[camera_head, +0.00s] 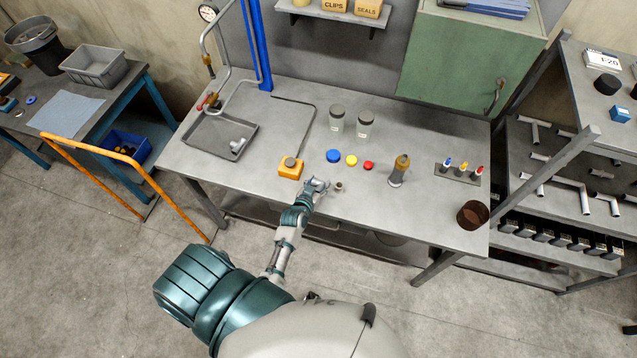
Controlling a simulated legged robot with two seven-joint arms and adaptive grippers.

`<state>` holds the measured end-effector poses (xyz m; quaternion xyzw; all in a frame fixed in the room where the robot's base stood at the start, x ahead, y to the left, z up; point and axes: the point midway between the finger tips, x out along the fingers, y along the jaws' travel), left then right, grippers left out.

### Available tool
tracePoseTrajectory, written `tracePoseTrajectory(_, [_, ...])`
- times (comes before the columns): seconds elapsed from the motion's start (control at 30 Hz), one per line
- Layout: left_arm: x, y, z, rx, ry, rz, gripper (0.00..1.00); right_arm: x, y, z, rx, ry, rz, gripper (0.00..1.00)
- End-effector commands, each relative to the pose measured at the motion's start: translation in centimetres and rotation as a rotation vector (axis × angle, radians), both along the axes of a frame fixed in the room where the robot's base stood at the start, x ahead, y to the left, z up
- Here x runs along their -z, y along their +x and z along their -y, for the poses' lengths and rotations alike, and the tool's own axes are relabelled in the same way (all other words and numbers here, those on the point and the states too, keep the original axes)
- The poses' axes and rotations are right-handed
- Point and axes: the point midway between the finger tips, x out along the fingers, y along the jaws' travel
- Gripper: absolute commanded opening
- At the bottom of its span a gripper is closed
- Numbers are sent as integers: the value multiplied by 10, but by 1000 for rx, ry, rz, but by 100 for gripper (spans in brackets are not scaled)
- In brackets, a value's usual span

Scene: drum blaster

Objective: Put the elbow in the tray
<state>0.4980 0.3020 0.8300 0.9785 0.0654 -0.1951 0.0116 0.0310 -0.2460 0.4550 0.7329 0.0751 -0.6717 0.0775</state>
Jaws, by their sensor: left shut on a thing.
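My left gripper (321,186) is over the front part of the workbench and is shut on a small grey fitting, which looks like the elbow (338,187). The elbow's round, brownish open end shows just right of the fingertips; the rest is partly hidden by the fingers. The dark grey tray (207,147) lies on the bench at the left, apart from the gripper. A pale pipe fitting (237,145) lies in the tray's right part. My right gripper is not in view.
An orange box (290,168) with a grey knob stands just left of the gripper. Blue (333,156), yellow (352,160) and red (368,165) discs lie behind it, with two jars (337,118) farther back. A brown-topped bottle (399,170) stands to the right.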

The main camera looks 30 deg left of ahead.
Motion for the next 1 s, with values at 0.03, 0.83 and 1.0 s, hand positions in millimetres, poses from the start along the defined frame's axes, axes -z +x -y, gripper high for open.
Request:
tracePoseTrajectory(0.03, [2, 0, 0, 0, 1, 1, 11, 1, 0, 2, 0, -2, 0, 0])
tracePoseTrajectory(0.83, [-17, -52, 4, 1, 2, -2, 79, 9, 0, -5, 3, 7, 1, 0])
tracePoseTrajectory(1.0, [-36, -95, 10, 1, 2, -2, 79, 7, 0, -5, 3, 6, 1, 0])
